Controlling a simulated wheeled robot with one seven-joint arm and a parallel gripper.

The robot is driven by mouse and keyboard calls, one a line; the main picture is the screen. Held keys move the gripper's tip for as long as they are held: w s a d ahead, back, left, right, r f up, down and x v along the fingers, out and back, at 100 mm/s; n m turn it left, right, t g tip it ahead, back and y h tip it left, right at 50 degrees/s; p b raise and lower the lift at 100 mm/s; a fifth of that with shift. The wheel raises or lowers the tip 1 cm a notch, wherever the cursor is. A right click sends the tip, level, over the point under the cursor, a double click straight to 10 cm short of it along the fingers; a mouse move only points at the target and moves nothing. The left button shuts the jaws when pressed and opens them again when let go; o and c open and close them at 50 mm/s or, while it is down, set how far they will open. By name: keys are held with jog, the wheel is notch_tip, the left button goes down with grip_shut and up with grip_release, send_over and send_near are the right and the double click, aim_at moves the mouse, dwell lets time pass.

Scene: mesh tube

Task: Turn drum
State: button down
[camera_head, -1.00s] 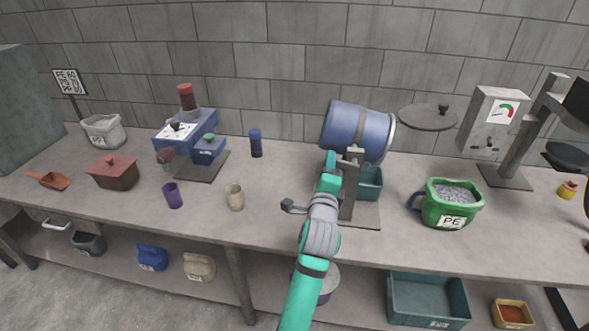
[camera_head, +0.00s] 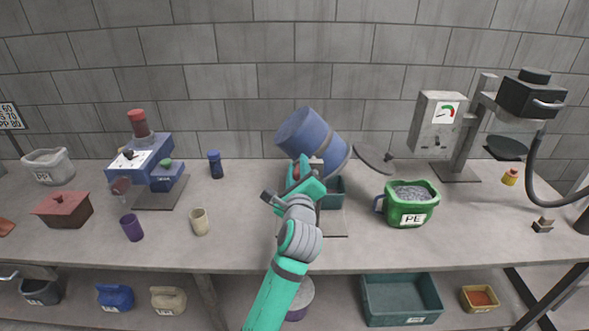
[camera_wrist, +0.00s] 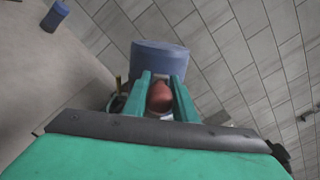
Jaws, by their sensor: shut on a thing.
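The blue drum (camera_head: 312,132) with a grey band is tilted on its stand, its rimmed end low at the right. It also shows in the wrist view (camera_wrist: 160,56). A grey disc lid with a dark knob (camera_head: 373,159) is beside that end, also tilted. My gripper (camera_head: 308,172) is in front of the drum, and in the wrist view its fingers (camera_wrist: 161,90) are shut on a red knob (camera_wrist: 160,97). My gripper hides much of the stand. A teal bin (camera_head: 333,188) is below the drum, partly hidden.
A green PE-labelled tub of grey granules (camera_head: 408,205) stands right of the drum. Left are a blue machine (camera_head: 150,155), a blue jar (camera_head: 215,164), a beige cup (camera_head: 200,221) and a purple cup (camera_head: 131,228). The front counter between cups and stand is clear.

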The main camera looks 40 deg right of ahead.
jog(key=shift+d+f, duration=0.15)
jog(key=shift+f, duration=0.05)
jog(key=shift+s+d, duration=0.2)
jog(key=c, duration=1.5)
grip_release()
jog(key=shift+w+a+f, duration=0.1)
jog(key=shift+a+r, duration=0.15)
jog(key=shift+r, duration=0.05)
jog(key=v, duration=1.1)
